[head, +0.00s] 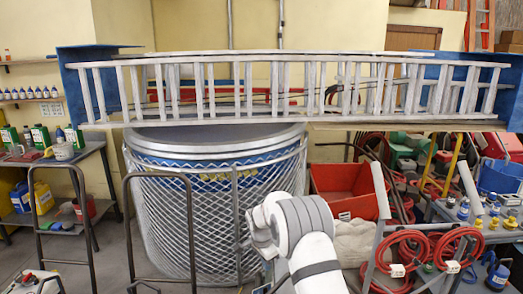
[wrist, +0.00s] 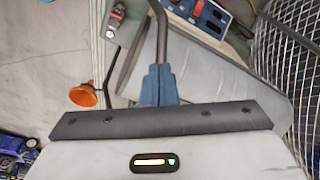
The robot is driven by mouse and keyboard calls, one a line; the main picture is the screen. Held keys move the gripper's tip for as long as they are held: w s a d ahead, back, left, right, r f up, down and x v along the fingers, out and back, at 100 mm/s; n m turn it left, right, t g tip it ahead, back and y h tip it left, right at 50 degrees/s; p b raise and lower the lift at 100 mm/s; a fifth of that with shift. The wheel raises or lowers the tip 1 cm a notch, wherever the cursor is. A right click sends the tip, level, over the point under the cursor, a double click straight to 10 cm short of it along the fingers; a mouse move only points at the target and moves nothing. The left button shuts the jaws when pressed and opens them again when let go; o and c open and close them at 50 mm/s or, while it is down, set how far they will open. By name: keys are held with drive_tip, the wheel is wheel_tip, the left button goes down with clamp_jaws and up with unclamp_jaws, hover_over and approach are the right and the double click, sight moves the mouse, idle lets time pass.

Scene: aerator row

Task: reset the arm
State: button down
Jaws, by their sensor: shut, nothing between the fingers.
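My white arm (head: 300,225) with grey bands rises from the bottom of the head view, in front of the big mesh-clad drum (head: 215,210). Its end bends down and to the left there, and the fingers cannot be made out in that view. In the wrist view my gripper (wrist: 158,72) shows as two blue fingers pressed together at the middle of a dark bar. The fingers are shut and hold nothing. A grey metal tube shows just past the fingertips; whether they touch it I cannot tell.
A metal ladder (head: 240,121) lies across the drum's top. A red bin (head: 345,190) stands right of the drum. A cart with coiled red hoses (head: 455,247) is at the right. Black tube frames (head: 190,230) stand at the left. An orange funnel (wrist: 84,96) shows in the wrist view.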

drive_tip(key=s+d+r+n+b, duration=0.35)
drive_tip(key=s+r, duration=0.25)
drive_tip(key=s, duration=0.2)
drive_tip(key=s+d+r+n+b, duration=0.2)
drive_tip(key=s+d+r+b, duration=0.1)
drive_tip(key=s+d+r, duration=0.3)
drive_tip(key=s+d+f+n+b, duration=0.1)
drive_tip(key=s+n+b, duration=0.1)
drive_tip(key=s, duration=0.6)
drive_tip(key=s+d+f+n+t+y+b, duration=0.1)
drive_tip(key=s+n+b, duration=0.1)
drive_tip(key=s, duration=0.7)
drive_tip(key=s+d+f+n+b, duration=0.1)
drive_tip(key=s+d+n+b, duration=0.1)
drive_tip(key=s, duration=0.7)
drive_tip(key=shift+s+f+t+b, duration=0.15)
drive_tip(key=shift+t+b, duration=0.25)
drive_tip(key=shift+b, duration=0.2)
